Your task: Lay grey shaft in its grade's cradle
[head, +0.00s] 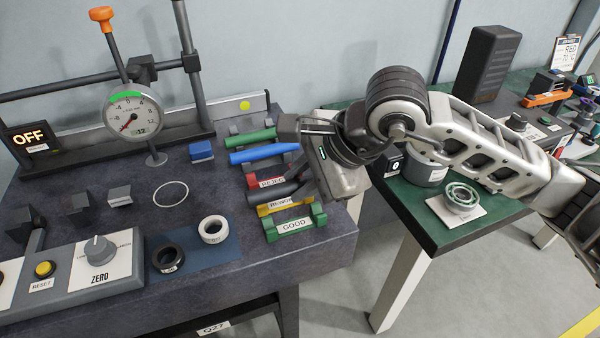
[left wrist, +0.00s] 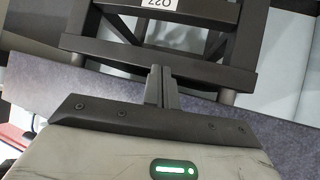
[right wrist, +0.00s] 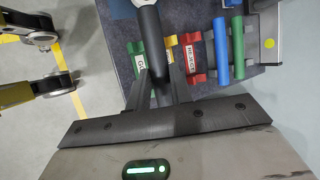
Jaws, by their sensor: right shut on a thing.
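The grey shaft (head: 287,191) is held by my right gripper (right wrist: 161,92), whose fingers are shut on one end. In the right wrist view the shaft (right wrist: 151,38) passes over the gap between the green GOOD cradle (right wrist: 138,68) and the yellow REWORK cradle (right wrist: 171,52). In the head view it lies across the yellow cradle (head: 273,210) and red REJECT cradle (head: 253,181), with the green cradle (head: 294,226) in front. I cannot tell whether it touches any cradle. My left gripper (left wrist: 161,86) has its fingers together and empty; the head view does not show it.
A blue shaft (head: 262,152) and green shaft (head: 250,138) lie behind the cradles. White (head: 213,229) and black (head: 168,258) rings sit on a blue mat. The dial gauge (head: 132,110) stands back left. A green-topped table (head: 408,205) is right, across a gap.

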